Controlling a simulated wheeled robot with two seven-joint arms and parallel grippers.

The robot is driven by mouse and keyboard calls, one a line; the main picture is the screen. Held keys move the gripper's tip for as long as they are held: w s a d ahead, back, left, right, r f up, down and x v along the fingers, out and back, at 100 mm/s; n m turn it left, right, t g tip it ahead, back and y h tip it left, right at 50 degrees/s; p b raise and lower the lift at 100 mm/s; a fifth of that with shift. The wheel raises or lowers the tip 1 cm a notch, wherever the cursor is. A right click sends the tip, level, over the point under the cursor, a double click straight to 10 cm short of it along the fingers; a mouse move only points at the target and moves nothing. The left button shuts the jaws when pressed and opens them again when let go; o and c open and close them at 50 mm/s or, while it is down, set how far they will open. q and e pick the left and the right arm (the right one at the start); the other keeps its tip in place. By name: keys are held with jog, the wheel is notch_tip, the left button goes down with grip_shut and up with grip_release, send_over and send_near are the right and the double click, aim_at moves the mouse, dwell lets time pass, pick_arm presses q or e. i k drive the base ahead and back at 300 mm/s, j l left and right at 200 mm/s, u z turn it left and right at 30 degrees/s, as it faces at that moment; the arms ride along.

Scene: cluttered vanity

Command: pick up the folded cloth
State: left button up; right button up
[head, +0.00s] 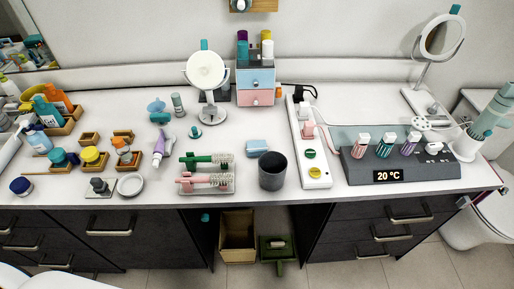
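A small light-blue block-like item (257,146) lies on the white counter, just behind the dark grey cup and right of the green brush. It looks like the folded cloth, but it is too small to make out folds or fabric. Its top and front are uncovered, and nothing rests on it. Neither of my grippers shows in the head view.
The dark grey cup (272,171) stands close in front of the blue item. Left is a tray (206,190) with green and pink brushes; right is a white power strip (309,150). A small drawer unit (255,86) stands behind. Bare counter (150,205) shows along the front.

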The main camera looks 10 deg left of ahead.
aim_at(255, 149)
jog(key=k+j+z, duration=0.1)
jog(key=j+z, duration=0.25)
jog(key=k+j+z, duration=0.2)
jog(key=j+z, duration=0.2)
jog(key=k+j+z, duration=0.2)
jog(key=j+z, duration=0.15)
